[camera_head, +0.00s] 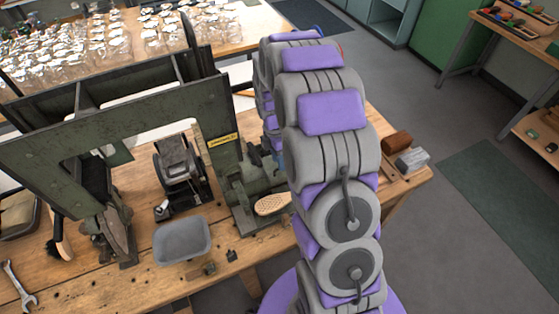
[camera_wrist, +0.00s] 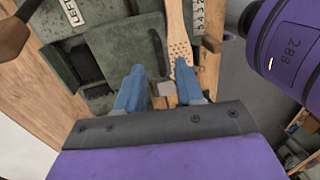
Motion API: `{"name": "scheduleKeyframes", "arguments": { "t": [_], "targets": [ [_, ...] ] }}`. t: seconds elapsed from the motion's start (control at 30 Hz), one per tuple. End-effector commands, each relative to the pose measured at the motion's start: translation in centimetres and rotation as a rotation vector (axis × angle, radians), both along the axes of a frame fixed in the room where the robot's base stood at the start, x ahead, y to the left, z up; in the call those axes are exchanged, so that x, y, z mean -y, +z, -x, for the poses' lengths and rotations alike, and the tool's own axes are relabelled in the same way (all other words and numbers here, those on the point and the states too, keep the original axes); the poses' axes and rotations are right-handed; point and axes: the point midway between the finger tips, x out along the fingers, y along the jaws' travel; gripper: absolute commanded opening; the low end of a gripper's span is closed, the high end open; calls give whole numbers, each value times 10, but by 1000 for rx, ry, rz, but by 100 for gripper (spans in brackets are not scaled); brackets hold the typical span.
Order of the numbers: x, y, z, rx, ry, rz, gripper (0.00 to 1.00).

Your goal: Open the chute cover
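My gripper (camera_wrist: 160,67) shows in the wrist view as two blue fingers standing apart, with a gap between them. The fingers are over a green metal machine (camera_wrist: 125,45) with a label reading LEFT. A small grey tab (camera_wrist: 166,89) shows in the gap; I cannot tell whether a finger touches it. A wooden brush blank (camera_wrist: 178,35) with holes lies by the right finger. I cannot tell for sure which part is the chute cover. In the head view my arm hides the gripper; the green machine (camera_head: 248,190) and the brush blank (camera_head: 272,204) show beside my arm.
The workbench (camera_head: 145,280) holds a grey tray (camera_head: 182,241), a black and grey device (camera_head: 180,172), a wrench (camera_head: 20,285) and a black brush (camera_head: 60,238). A tall green frame (camera_head: 110,120) stands left of my arm.

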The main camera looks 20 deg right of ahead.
Motion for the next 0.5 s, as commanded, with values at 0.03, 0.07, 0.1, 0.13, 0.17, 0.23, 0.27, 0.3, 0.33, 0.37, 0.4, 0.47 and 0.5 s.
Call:
{"name": "scheduleKeyframes", "arguments": {
  "t": [0.03, 0.07, 0.1, 0.13, 0.17, 0.23, 0.27, 0.3, 0.33, 0.37, 0.4, 0.47, 0.5],
  "targets": [
    [0, 11, -3, 5, 0, 1, 37],
    [0, 16, -4, 4, 0, 0, 37],
    [0, 25, -5, 2, 0, 0, 37],
    [0, 32, -6, 3, 0, 0, 37],
    [0, 38, -8, 4, 0, 0, 37],
    [0, 55, -11, 4, 1, 1, 37],
    [0, 61, -13, 4, 1, 1, 37],
    [0, 70, -16, 7, 1, 1, 37],
    [0, 77, -17, 7, 1, 1, 37],
    [0, 83, -18, 4, 1, 1, 37],
    [0, 91, -19, 2, 0, 0, 37],
    [0, 104, -22, 4, 0, -1, 37],
    [0, 112, -24, 4, 0, 0, 37]
  ]
}}
